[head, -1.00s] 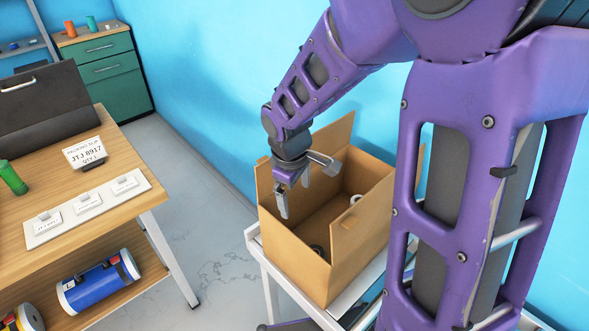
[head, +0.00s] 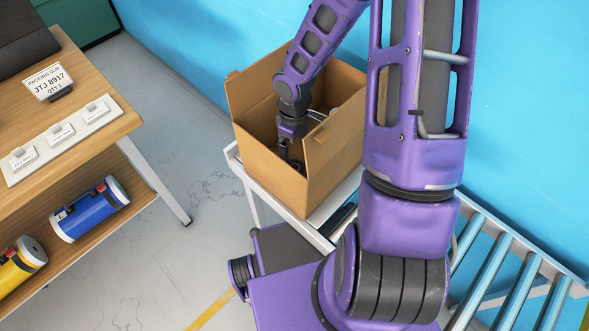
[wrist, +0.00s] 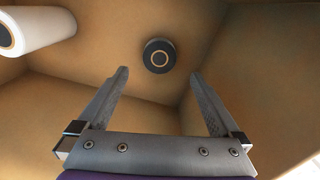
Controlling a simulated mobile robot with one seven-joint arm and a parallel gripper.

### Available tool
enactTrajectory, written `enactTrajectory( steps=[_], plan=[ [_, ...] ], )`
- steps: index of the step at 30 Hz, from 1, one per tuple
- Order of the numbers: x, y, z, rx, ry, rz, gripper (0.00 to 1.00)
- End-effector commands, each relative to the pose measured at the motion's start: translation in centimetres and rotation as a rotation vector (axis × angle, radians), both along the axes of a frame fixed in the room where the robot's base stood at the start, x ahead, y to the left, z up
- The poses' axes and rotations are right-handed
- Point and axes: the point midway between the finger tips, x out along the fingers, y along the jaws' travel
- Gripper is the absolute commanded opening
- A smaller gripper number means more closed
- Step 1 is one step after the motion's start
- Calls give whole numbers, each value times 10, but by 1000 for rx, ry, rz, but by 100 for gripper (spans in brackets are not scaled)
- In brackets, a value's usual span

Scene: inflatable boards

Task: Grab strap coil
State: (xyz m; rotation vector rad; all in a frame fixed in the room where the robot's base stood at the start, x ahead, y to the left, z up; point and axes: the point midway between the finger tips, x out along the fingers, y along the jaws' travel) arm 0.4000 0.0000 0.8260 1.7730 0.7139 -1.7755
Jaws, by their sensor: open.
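The strap coil (wrist: 159,56), a dark round roll with a tan ring on its end, lies on the floor of the cardboard box (head: 252,150). My gripper (wrist: 159,73) is open, and the wrist view shows the coil beyond its fingertips, centred between them and apart from both. In the head view my gripper (head: 284,152) reaches down inside the box. There, the arm and box walls hide most of the coil.
A white roll (wrist: 40,28) lies in the box, left in the wrist view. The box stands on a white stand (head: 326,208) with raised flaps. Left is a wooden bench (head: 95,135) with blue (head: 90,210) and yellow (head: 20,268) cylinders below. A roller conveyor (head: 510,285) is at right.

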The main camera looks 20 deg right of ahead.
Motion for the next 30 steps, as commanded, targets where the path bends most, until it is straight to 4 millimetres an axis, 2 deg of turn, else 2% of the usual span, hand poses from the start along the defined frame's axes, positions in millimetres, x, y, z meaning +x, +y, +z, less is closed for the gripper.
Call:
enactTrajectory(
  steps=[3, 8, 15, 18, 27, 30],
  plan=[
    [0, 0, -14, -1, 1, 1, 100],
    [0, 0, -24, 0, 0, 1, 100],
    [0, 1, -63, 0, 1, 3, 100],
    [0, 0, -73, 0, 0, 1, 100],
    [0, 0, -76, -1, -2, 0, 100],
    [0, 0, -76, 0, -1, 0, 84]
  ],
)
